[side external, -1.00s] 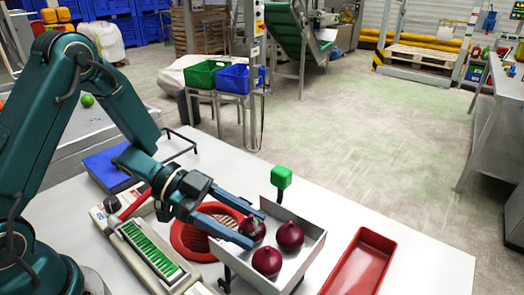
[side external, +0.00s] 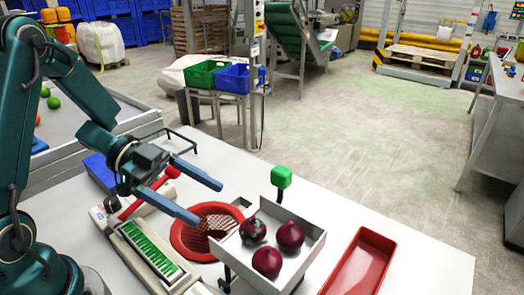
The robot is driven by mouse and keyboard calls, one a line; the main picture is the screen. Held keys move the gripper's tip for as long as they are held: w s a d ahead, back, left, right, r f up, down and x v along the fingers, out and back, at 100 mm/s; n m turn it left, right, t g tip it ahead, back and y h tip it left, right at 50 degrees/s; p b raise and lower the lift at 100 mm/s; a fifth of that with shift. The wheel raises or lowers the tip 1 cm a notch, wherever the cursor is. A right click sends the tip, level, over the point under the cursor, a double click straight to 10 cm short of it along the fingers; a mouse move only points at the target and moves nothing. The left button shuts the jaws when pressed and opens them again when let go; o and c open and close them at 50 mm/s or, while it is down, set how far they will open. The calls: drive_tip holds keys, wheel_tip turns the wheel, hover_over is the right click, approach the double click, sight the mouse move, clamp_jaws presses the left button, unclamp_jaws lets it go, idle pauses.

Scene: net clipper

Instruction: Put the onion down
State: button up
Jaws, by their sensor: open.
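Three dark red onions sit in a pale open-topped tray (side external: 309,256) on the white table. The left onion (side external: 252,231) is in the tray's back left part. Another onion (side external: 290,236) is to its right and a third onion (side external: 267,262) is nearer the camera. My gripper (side external: 211,205) is open and empty, with its two fingers spread, to the left of the tray and above the table. It touches no onion. The undersides of the onions are hidden in the tray.
A red ring with netting (side external: 186,236) lies left of the tray, below my fingers. The clipper with a green strip (side external: 148,246) is further left. A red tray (side external: 360,262) is at right. A green block on a post (side external: 281,177) stands behind the onion tray.

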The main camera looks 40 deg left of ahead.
drive_tip(key=w+a+r+n+t+y, duration=0.4)
drive_tip(key=w+a+r+t+y, duration=0.35)
drive_tip(key=w+y, duration=0.2)
drive_tip(key=s+a+r+n+y, duration=0.3)
drive_tip(key=n+y, duration=0.3)
drive_tip(key=s+d+f+n+g, duration=0.1)
drive_tip(key=s+f+n+g, duration=0.1)
drive_tip(key=s, duration=0.3)
drive_tip(key=shift+s+d+n+g, duration=0.25)
drive_tip(key=shift+s+n+g, duration=0.15)
drive_tip(key=shift+n+g, duration=0.1)
drive_tip(key=s+d+f+g+h, duration=0.1)
drive_tip(key=s+d, duration=0.1)
drive_tip(key=s, duration=0.1)
drive_tip(key=s+d+f+g+h, duration=0.1)
drive_tip(key=s+d, duration=0.1)
drive_tip(key=s, duration=0.1)
drive_tip(key=s+d+f+g+h, duration=0.1)
drive_tip(key=s+d, duration=0.2)
drive_tip(key=shift+s+d+f+n+g, duration=0.1)
drive_tip(key=shift+s+f+n+g, duration=0.05)
drive_tip(key=shift+s+n+g, duration=0.2)
drive_tip(key=shift+c, duration=1.4)
drive_tip(key=shift+w, duration=0.1)
